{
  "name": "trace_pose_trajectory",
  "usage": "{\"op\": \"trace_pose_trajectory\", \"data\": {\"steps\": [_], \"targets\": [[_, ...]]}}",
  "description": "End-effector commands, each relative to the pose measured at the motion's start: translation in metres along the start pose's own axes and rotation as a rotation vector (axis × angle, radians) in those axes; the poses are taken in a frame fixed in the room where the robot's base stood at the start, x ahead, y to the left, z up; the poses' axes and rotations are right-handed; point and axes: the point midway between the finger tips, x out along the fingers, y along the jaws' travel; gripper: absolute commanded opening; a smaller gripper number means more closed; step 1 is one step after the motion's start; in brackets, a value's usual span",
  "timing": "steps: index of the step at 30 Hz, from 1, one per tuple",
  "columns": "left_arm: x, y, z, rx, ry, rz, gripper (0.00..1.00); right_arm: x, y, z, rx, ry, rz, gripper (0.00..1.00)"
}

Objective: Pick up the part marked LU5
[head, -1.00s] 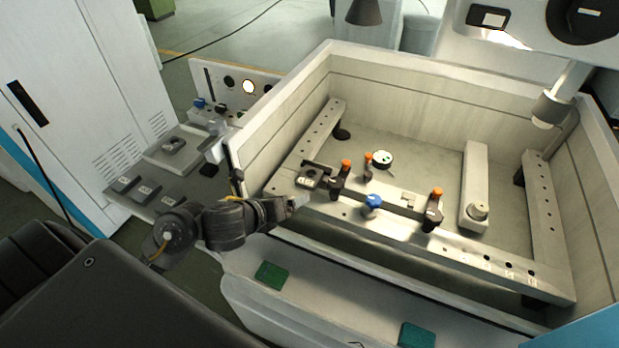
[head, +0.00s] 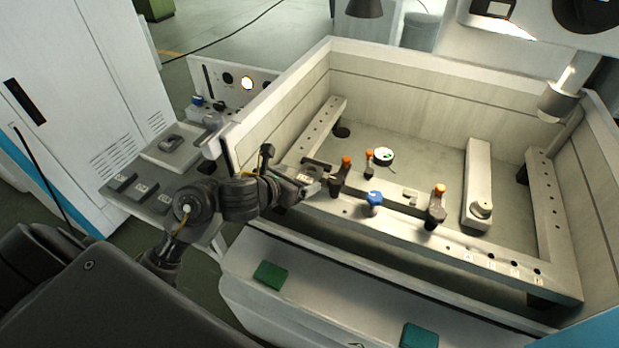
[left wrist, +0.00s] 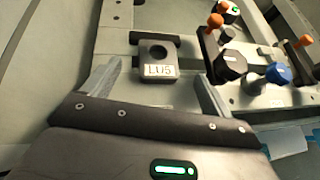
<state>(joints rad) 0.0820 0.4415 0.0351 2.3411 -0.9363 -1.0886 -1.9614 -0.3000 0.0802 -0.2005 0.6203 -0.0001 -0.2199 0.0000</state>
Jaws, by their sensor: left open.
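The part marked LU5 (left wrist: 158,52) is a small grey block with a round hole and a white label, seen in the left wrist view. It sits on the pale metal rail at the left end of the machine tank. My left gripper (left wrist: 159,72) is open, with one finger to each side of the part as seen from the wrist, and nothing is held. In the head view my left gripper (head: 308,184) hides most or all of the part. My right gripper is not in view.
Clamps with orange knobs (head: 346,163) and a blue knob (head: 374,198) stand on the rail close to the right of my gripper. The tank wall (head: 285,105) rises to the left. A side shelf (head: 165,185) holds several labelled blocks.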

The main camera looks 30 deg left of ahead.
Motion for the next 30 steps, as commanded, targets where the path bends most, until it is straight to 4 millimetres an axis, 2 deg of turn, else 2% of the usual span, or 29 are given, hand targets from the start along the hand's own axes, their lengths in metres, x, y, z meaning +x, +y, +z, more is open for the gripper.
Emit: {"op": "trace_pose_trajectory", "data": {"steps": [4,13,22,30], "targets": [[0.008,0.0,-0.001,-0.006,0.0,-0.001,0.85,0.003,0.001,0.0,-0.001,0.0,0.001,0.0],[0.048,0.002,-0.001,-0.006,0.0,0.0,0.85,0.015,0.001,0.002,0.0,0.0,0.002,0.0],[0.052,0.002,0.0,-0.001,0.0,0.001,0.85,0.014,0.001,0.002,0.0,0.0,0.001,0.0],[0.051,0.002,0.0,-0.001,0.0,0.001,0.51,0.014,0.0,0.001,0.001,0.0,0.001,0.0]]}}
